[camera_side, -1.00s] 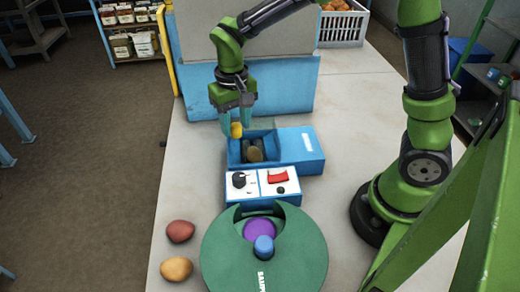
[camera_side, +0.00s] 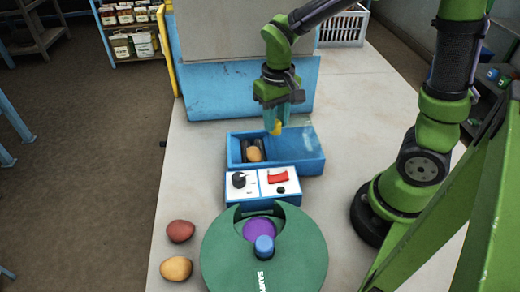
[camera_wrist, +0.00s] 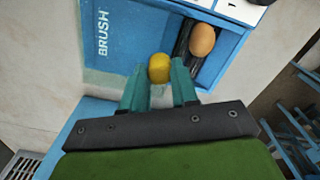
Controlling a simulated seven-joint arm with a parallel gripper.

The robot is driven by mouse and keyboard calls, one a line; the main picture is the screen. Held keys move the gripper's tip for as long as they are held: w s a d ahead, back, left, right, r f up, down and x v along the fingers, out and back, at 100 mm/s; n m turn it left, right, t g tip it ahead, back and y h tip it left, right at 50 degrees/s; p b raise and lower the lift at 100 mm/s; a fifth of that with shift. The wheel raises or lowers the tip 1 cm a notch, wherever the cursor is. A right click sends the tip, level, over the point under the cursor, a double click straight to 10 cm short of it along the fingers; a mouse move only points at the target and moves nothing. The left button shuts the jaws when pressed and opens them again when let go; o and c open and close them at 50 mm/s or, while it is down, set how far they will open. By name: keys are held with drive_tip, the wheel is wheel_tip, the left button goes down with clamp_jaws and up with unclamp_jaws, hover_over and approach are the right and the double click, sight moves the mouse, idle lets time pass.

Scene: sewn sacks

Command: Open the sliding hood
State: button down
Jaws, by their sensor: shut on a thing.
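The brush unit (camera_side: 313,165) is a blue box on the table with an open bay on its left, where a brown potato (camera_side: 254,154) lies on dark rollers. The hood (camera_side: 300,143) looks like a see-through cover; it lies over the box's right part. Its yellow knob (camera_side: 277,129) is at the hood's left side. My gripper (camera_side: 277,122) points down and is shut on the knob. In the wrist view the knob (camera_wrist: 159,68) sits between my fingertips (camera_wrist: 158,84), and the potato (camera_wrist: 202,40) shows uncovered beside it.
A control panel (camera_side: 262,184) with a black dial and red switch stands in front of the box. A round green machine (camera_side: 290,255) is nearer, with a red potato (camera_side: 180,231) and a yellow one (camera_side: 176,268) at its left. A blue-edged screen (camera_side: 215,95) stands behind.

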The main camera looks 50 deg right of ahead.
drive_tip(key=shift+s+d+r, duration=0.1)
drive_tip(key=shift+s+d, duration=0.1)
drive_tip(key=shift+d, duration=0.1)
drive_tip(key=c, duration=0.8)
unclamp_jaws()
drive_tip(key=shift+c, duration=0.2)
wheel_tip(320, 180, up, 17)
